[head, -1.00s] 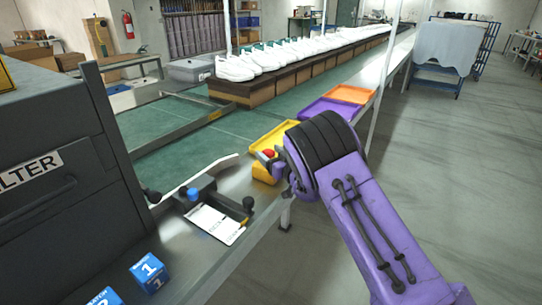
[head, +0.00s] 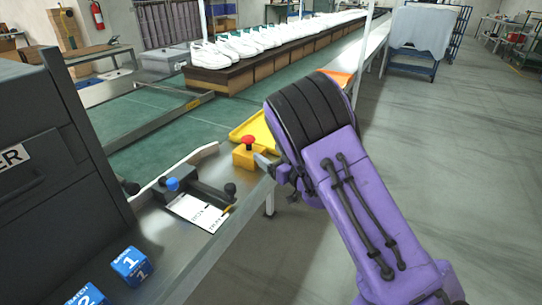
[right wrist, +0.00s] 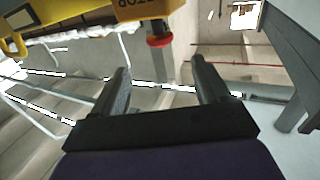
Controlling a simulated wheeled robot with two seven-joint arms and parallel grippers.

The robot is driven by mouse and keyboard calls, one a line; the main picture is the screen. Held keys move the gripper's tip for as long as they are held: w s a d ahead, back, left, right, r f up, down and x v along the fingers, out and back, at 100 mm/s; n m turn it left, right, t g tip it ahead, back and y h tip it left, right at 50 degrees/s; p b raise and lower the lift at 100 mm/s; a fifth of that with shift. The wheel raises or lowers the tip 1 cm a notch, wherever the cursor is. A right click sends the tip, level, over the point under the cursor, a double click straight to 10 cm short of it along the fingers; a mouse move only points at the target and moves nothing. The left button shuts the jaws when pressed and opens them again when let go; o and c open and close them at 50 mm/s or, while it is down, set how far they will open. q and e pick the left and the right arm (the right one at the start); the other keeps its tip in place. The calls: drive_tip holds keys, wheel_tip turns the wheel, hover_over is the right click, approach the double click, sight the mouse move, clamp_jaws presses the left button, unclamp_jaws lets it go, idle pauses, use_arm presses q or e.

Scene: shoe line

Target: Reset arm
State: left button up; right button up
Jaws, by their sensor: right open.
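My purple right arm reaches in from the lower right of the head view. Its gripper (head: 272,168) is just right of a yellow box (head: 246,158) with a red button (head: 248,140) on top, partly hidden by the arm's dark wrist. In the right wrist view the two fingers (right wrist: 160,75) stand apart with nothing between them. The red button (right wrist: 159,38) shows beyond the fingertips, below the yellow box. I cannot tell whether a finger touches the box. My left gripper is not in view.
A metal bench (head: 185,240) holds a white card (head: 198,212), a dark fixture with a blue knob (head: 172,184), and blue numbered cubes (head: 131,264). A dark cabinet (head: 45,165) stands left. White shoes (head: 240,45) line the conveyor behind. The floor at right is open.

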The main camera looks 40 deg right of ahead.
idle(0.4)
drive_tip(key=s+a+f+m+g+h+p, duration=0.1)
drive_tip(key=s+a+f+m+g+h, duration=0.2)
drive_tip(key=s+f, duration=0.55)
drive_tip(key=s+a+f+m+g+h+p, duration=0.1)
drive_tip(key=s+f+m+g+p, duration=0.3)
drive_tip(key=f, duration=0.7)
drive_tip(key=s+a+f+g, duration=0.2)
drive_tip(key=s+f, duration=0.1)
drive_tip(key=s, duration=0.4)
drive_tip(key=s+a+f+g, duration=0.2)
drive_tip(key=s+a+g, duration=0.1)
drive_tip(key=s, duration=0.5)
drive_tip(key=s+a+f+g, duration=0.2)
drive_tip(key=s+a+f, duration=0.1)
drive_tip(key=s, duration=0.4)
drive_tip(key=shift+s+f+g+y, duration=0.25)
drive_tip(key=shift+f+g+y, duration=0.05)
drive_tip(key=shift+f+g, duration=0.1)
